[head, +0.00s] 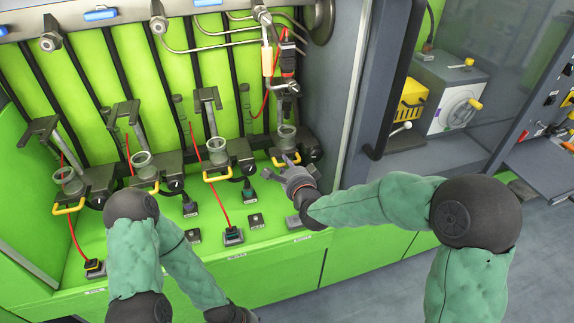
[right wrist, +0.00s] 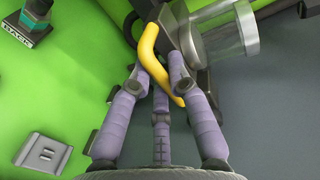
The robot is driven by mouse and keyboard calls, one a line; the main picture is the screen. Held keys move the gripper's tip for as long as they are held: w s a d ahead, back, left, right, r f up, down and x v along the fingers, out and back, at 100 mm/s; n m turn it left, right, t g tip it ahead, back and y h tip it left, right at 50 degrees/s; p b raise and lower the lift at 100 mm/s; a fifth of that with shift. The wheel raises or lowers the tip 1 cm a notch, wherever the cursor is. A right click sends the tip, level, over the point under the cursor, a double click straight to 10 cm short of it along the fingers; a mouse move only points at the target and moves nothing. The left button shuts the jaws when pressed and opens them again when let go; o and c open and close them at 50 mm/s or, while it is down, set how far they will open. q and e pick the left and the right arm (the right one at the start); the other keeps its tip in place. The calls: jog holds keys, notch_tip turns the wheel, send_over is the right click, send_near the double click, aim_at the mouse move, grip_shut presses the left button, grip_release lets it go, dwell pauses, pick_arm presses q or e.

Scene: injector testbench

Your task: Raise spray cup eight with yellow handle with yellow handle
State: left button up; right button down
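Spray cup eight, taken as the rightmost clear cup (head: 286,138), sits low in its holder on the green bench, level with the other cups. It also shows in the right wrist view (right wrist: 232,33). Its yellow handle (right wrist: 150,48) curves down between the fingers of my right gripper (right wrist: 160,76). The fingers are bent inward around the handle and appear shut on it. In the head view, my right gripper (head: 291,170) is just in front of this cup and covers part of the handle. My left arm shows at the lower left, but its gripper is out of view.
Similar cups with yellow handles stand in a row to the left, such as the nearest one (head: 217,152). An injector (head: 288,62) hangs above the rightmost cup. Connectors on the bench include a black one (head: 233,236) with a red cable. A grey wall (head: 335,110) closes the right side.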

aim_at(284, 141)
notch_tip(284, 141, up, 6)
jog(key=shift+r+p, duration=0.2)
jog(key=shift+p, duration=0.75)
jog(key=shift+w+r, duration=0.1)
jog(key=shift+r, duration=0.1)
jog(key=c, duration=1.4)
grip_release()
jog(key=shift+r, duration=0.1)
jog(key=shift+c, duration=0.2)
jog(key=v, duration=1.2)
jog(key=shift+f, duration=0.4)
